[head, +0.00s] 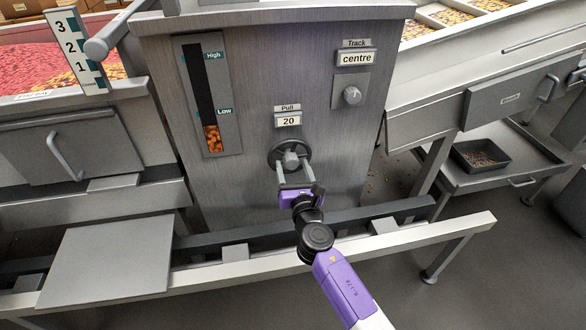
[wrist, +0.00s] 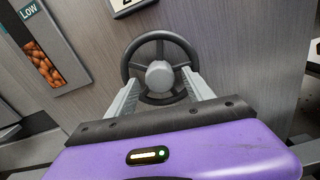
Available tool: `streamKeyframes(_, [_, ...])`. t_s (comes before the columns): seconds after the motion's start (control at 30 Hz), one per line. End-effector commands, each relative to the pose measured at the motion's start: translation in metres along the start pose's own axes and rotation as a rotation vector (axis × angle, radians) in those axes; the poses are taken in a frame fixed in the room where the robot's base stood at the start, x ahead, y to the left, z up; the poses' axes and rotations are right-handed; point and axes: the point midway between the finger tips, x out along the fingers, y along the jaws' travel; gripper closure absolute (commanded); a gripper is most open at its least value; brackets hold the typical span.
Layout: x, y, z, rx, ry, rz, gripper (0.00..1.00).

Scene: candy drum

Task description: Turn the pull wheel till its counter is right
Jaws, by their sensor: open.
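The pull wheel (head: 290,157) is a dark ring with spokes and a grey hub, mounted on the front of the grey metal cabinet. It also shows in the wrist view (wrist: 159,50). Its counter (head: 288,121), just above under the label "Pull", reads 20. In the wrist view the counter is mostly cut off by the top edge. My gripper (head: 292,178) is open in front of the wheel. In the wrist view its two fingers (wrist: 160,88) stand apart at the lower left and right of the hub. I cannot tell whether they touch the rim.
A level window (head: 212,138) holds orange candy near "Low". A knob (head: 351,95) sits under the "Track" display (head: 356,58), which reads "centre". A rail (head: 380,243) runs in front of the cabinet. A dark tray (head: 480,155) stands on a shelf at right.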

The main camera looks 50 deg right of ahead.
Motion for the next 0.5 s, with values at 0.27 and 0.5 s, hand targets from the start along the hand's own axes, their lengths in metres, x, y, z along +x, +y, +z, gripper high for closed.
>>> streamKeyframes(0.27, [-0.0002,-0.0001,0.0002,0.001,0.0,0.0,0.61])
streamKeyframes(0.5, [-0.0003,-0.0002,0.0002,0.001,0.0,0.0,1.0])
